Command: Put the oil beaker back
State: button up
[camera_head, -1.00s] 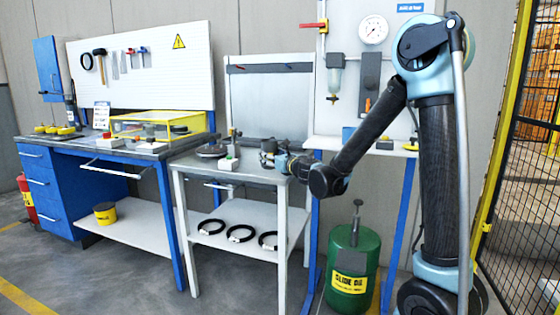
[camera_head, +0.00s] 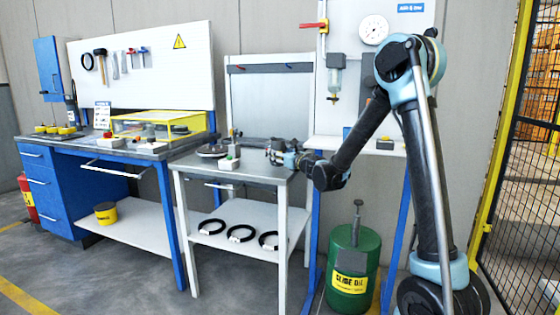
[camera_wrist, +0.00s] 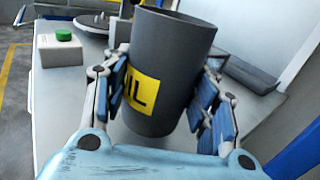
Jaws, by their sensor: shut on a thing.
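The oil beaker (camera_wrist: 172,62) is a dark grey cup with a yellow label, of which "IL" shows. In the wrist view my gripper (camera_wrist: 165,105) is shut on it, with blue-padded fingers on both sides. The beaker is slightly tilted in that view, over the grey bench top; I cannot tell whether it touches the surface. In the head view my gripper (camera_head: 279,156) is at the right rear of the small grey table (camera_head: 262,172), and the beaker is mostly hidden there by the gripper.
A white box with a green button (camera_head: 229,163) and a round dark plate (camera_head: 211,150) stand left on the small table. It holds black rings (camera_head: 241,233) on its lower shelf. A green oil drum (camera_head: 353,262) stands right. A white-topped stand (camera_head: 325,143) adjoins it.

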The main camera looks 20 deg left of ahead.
jog(key=shift+f, duration=0.85)
jog(key=o, duration=1.3)
jog(key=shift+f, duration=0.1)
jog(key=shift+c, duration=0.2)
jog(key=v, duration=1.2)
jog(key=shift+s, duration=0.15)
